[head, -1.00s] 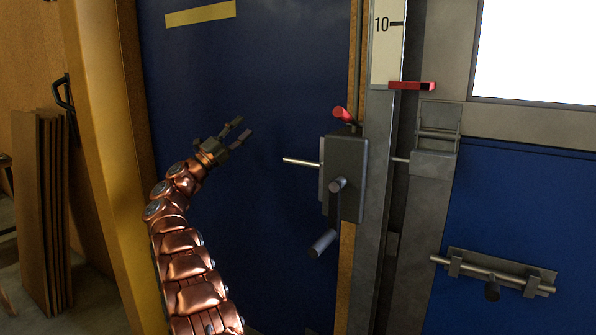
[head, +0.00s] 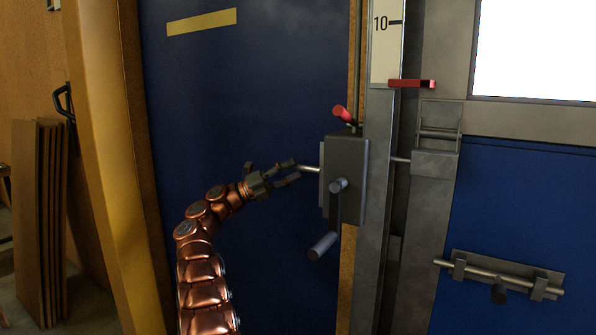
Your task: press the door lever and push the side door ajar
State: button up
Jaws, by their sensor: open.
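My gripper (head: 292,171) is open in the head view, in front of the blue panel (head: 240,90). Its fingertips are at the left end of a thin metal rod (head: 310,170) that sticks out of a dark grey box (head: 345,180). I cannot tell whether they touch the rod. The box carries a red-tipped lever (head: 343,113) on top and a crank with a grey grip (head: 322,246) below. A black lever-like handle (head: 64,103) is on the wooden surface at far left, well away from my gripper. I cannot tell which one is the door lever.
A yellow-brown post (head: 105,170) stands left of the blue panel. Boards (head: 40,220) lean at far left. A metal upright (head: 380,200) with a scale and red pointer (head: 412,84) stands right of the box. A sliding bolt (head: 500,275) is at lower right.

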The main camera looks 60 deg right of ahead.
aim_at(306, 166)
jog(key=shift+x, duration=1.2)
jog(key=shift+r, duration=0.1)
grip_shut()
